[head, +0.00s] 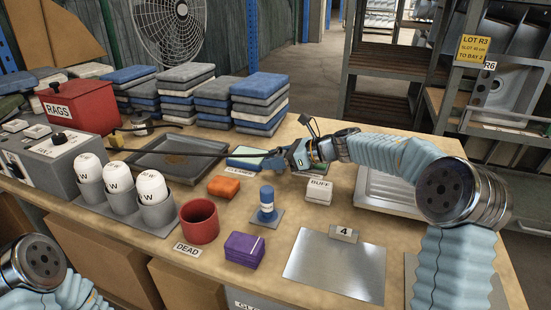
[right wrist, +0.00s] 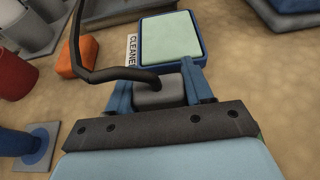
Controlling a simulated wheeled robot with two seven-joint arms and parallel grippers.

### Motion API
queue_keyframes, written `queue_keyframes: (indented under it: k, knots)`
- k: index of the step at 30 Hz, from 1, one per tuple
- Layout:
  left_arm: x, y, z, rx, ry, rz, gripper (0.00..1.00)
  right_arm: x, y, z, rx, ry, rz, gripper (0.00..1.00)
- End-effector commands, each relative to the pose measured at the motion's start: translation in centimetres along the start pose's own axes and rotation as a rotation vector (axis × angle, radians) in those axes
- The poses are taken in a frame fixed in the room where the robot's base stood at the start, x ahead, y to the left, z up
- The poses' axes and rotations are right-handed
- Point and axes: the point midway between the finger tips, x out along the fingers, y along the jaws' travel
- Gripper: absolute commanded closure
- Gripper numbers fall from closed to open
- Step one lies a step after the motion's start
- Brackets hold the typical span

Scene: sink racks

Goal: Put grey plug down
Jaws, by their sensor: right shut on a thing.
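The grey plug (right wrist: 160,92) is between the blue fingers of my right gripper (right wrist: 160,95) in the right wrist view, with a black cable leaving its top. In the head view my right gripper (head: 283,160) is over the middle of the bench, and the black cable (head: 190,154) stretches left from it to the grey control box. The plug itself is small and hard to make out there. My right gripper is shut on the plug, near the blue-rimmed cleaner tray with a pale green pad (right wrist: 170,38). My left gripper is out of view.
An orange block (head: 224,188), a blue bottle (head: 267,205), white blocks by the BUFF label (head: 319,190), a red cup (head: 199,221) and a purple block (head: 244,249) stand nearby. A dark tray (head: 180,160) lies behind. Folded cloth stacks (head: 259,100) stand at the back.

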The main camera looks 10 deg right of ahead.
Motion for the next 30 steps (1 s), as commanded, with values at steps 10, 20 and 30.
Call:
queue_keyframes:
  k: [10, 20, 30]
  knots:
    - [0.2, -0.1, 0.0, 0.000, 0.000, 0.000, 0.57, 0.1, 0.0, -0.2, 0.001, 0.000, 0.000, 0.28]
    - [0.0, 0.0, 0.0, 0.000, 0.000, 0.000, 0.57, 0.0, 0.0, 0.1, 0.001, 0.000, 0.000, 0.24]
    - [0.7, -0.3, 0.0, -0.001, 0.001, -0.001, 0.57, -6.1, -0.1, -0.1, 0.001, 0.000, -0.004, 0.24]
